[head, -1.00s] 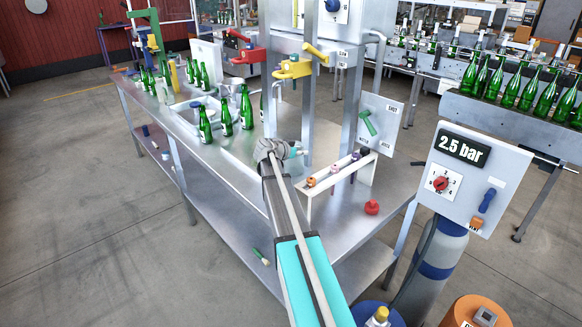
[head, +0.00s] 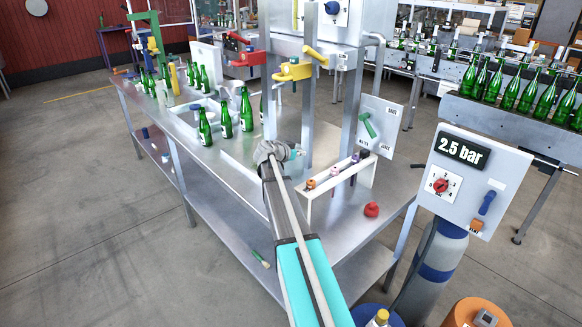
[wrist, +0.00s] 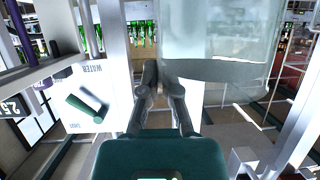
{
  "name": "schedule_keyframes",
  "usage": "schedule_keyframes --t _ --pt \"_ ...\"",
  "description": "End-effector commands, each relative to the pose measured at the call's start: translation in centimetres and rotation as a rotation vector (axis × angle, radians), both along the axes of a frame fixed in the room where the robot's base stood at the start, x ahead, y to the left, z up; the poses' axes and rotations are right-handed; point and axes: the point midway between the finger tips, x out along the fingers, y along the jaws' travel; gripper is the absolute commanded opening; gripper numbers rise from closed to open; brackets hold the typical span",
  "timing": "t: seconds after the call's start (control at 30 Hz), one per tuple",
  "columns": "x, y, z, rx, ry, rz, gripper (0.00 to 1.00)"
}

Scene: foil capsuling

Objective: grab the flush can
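My gripper (head: 272,152) is over the steel bench, beside the metal column. In the wrist view its two fingers (wrist: 160,82) point forward with their tips close together and only a narrow gap between them. Whether anything is pinched there is unclear. A large clear vessel (wrist: 222,45) with a grey band across its lower part stands close at the upper right of the wrist view, beside the right finger; it may be the flush can. In the head view a small pale blue patch (head: 297,163) shows just right of my gripper, mostly hidden behind it.
A white rack (head: 336,186) with several coloured parts stands right of my gripper, with a red knob (head: 371,209) near it. Green bottles (head: 226,120) stand to the left on the bench (head: 200,168). A panel with a green lever (head: 368,125) hangs behind.

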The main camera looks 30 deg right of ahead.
Motion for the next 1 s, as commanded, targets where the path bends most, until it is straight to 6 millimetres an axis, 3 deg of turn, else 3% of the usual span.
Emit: schedule_keyframes --t 0.57,1.0 --pt "0.0 0.0 0.3 0.000 0.000 0.000 0.00" --pt "0.0 0.0 3.3 0.000 0.000 0.000 0.00"
